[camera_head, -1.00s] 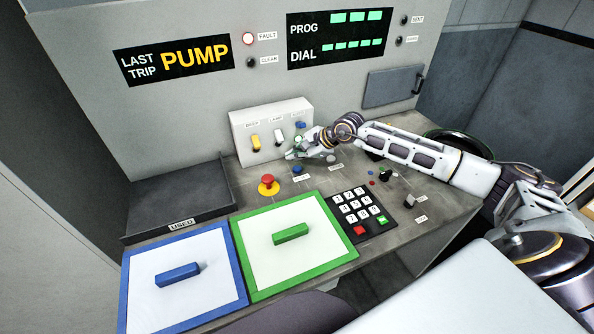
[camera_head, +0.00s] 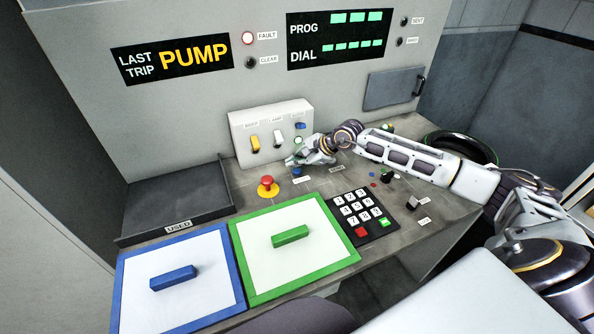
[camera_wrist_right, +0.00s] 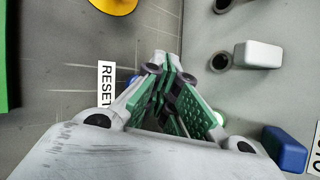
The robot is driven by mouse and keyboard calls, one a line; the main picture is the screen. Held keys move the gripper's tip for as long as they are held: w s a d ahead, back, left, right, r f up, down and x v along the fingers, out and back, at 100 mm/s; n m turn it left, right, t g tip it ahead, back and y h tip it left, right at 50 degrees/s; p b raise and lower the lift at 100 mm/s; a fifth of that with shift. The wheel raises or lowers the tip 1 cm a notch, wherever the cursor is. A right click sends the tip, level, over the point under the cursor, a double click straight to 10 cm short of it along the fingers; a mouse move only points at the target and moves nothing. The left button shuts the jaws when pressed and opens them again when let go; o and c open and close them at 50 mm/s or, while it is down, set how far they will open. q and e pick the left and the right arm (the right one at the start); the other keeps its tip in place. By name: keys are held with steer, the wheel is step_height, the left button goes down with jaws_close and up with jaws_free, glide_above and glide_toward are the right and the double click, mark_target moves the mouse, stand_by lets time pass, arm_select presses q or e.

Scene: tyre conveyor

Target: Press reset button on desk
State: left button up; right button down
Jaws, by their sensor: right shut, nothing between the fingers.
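The reset button is a small blue button (camera_head: 296,170) on the grey desk, right of the red mushroom button. In the right wrist view its label RESET (camera_wrist_right: 105,84) shows left of my fingers, and a sliver of blue (camera_wrist_right: 134,79) shows beside them; the rest is hidden. My right gripper (camera_head: 292,161) is shut and empty, its fingertips just above and behind the button. I cannot tell whether they touch it. In the right wrist view the green-padded fingers (camera_wrist_right: 163,65) are together. My left gripper is not in view.
A red mushroom button (camera_head: 267,186) on a yellow base stands left of the fingers. A white switch box (camera_head: 240,130) with toggles stands close behind. A keypad (camera_head: 361,214), green-framed panel (camera_head: 331,261) and blue-framed panel (camera_head: 122,300) lie in front.

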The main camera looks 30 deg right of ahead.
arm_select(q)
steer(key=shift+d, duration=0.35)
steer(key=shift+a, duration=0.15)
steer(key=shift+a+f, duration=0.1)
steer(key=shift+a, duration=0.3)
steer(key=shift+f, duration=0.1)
arm_select(e)
steer(key=shift+f, duration=0.15)
steer(key=shift+f+b, duration=0.25)
steer(key=shift+b, duration=0.3)
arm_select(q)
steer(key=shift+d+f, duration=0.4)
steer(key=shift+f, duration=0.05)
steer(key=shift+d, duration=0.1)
